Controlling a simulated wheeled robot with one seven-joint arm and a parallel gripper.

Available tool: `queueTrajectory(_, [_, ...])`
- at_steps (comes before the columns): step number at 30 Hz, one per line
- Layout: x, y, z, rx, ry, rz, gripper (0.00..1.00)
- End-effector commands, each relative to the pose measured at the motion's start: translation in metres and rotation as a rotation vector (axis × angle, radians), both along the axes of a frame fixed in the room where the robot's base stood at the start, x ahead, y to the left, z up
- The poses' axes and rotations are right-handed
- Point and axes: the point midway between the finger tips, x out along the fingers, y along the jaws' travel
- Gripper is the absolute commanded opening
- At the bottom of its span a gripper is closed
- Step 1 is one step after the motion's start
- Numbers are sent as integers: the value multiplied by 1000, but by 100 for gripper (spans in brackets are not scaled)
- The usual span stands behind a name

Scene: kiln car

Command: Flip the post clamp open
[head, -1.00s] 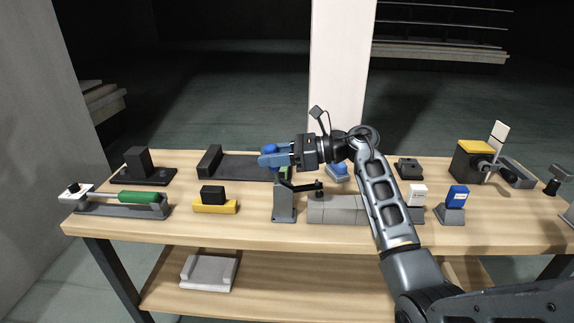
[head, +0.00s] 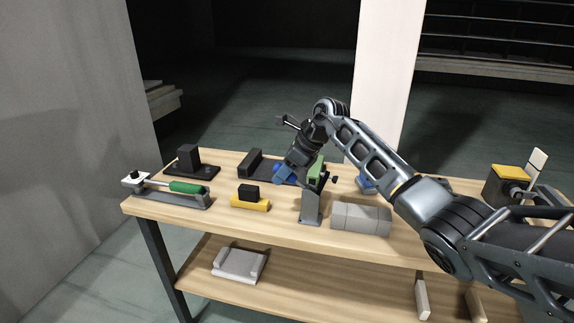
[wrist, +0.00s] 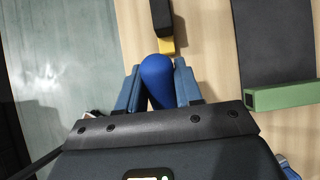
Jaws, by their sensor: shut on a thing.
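The post clamp is a grey upright post (head: 311,207) near the front of the bench, with a green block (head: 316,168) at its top. A short dark arm with a black tip (head: 334,180) sticks out to its right. My gripper (head: 281,174) reaches down at the post's upper left. In the wrist view, my gripper (wrist: 157,88) is shut on a blue rounded handle (wrist: 157,72) that sits between its blue fingers. The green block also shows at the right of the wrist view (wrist: 282,95). My gripper hides the handle's join to the post in the head view.
A green-handled clamp (head: 187,187) lies at the bench's left. A yellow block with a black top (head: 250,203) stands left of the post. Grey blocks (head: 361,218) stand just right of it. A black tray (head: 262,169) lies behind.

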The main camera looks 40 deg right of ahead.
Motion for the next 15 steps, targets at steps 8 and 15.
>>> queueTrajectory(8, [3,2,-5,-47,60,0,0])
queueTrajectory(15, [3,2,-7,-53,69,0,0])
